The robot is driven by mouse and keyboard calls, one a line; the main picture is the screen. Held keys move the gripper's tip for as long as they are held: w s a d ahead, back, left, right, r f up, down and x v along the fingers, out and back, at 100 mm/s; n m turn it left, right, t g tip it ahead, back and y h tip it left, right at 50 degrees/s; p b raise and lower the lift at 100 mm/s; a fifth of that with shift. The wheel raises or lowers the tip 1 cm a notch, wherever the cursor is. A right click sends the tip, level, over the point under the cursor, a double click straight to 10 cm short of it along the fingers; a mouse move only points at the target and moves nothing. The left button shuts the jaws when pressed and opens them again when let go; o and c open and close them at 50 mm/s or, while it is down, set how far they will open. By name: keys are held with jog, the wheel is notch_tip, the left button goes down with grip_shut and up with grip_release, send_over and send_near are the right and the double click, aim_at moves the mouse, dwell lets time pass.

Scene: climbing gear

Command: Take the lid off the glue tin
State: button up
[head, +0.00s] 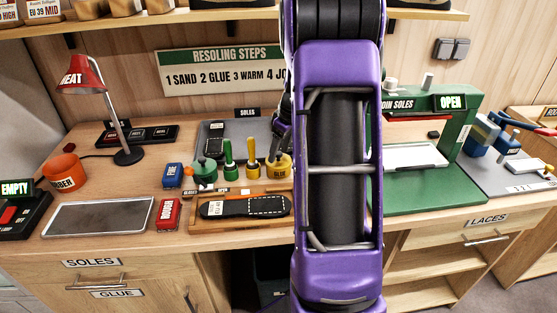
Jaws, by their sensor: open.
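A yellow tin (277,167) with lettering that seems to read GLUE stands on the bench, just left of my purple arm. A dark shape sits at its top; I cannot tell whether it is the lid's knob or part of my gripper. My gripper (283,133) is dark, small in view and partly hidden behind my arm. It is open, above or just behind the yellow tin; contact cannot be made out. A green tin (204,172) with a dark knob on top stands further left.
A green-handled brush (228,160) and a yellow-handled one (253,160) stand between the tins. In front lies a wooden tray (285,222) with a black sole (225,208). Left are blue and red blocks, a dark plate and a red lamp (85,78). A green press (450,125) stands right.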

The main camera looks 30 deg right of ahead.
grip_shut()
dwell(0.3)
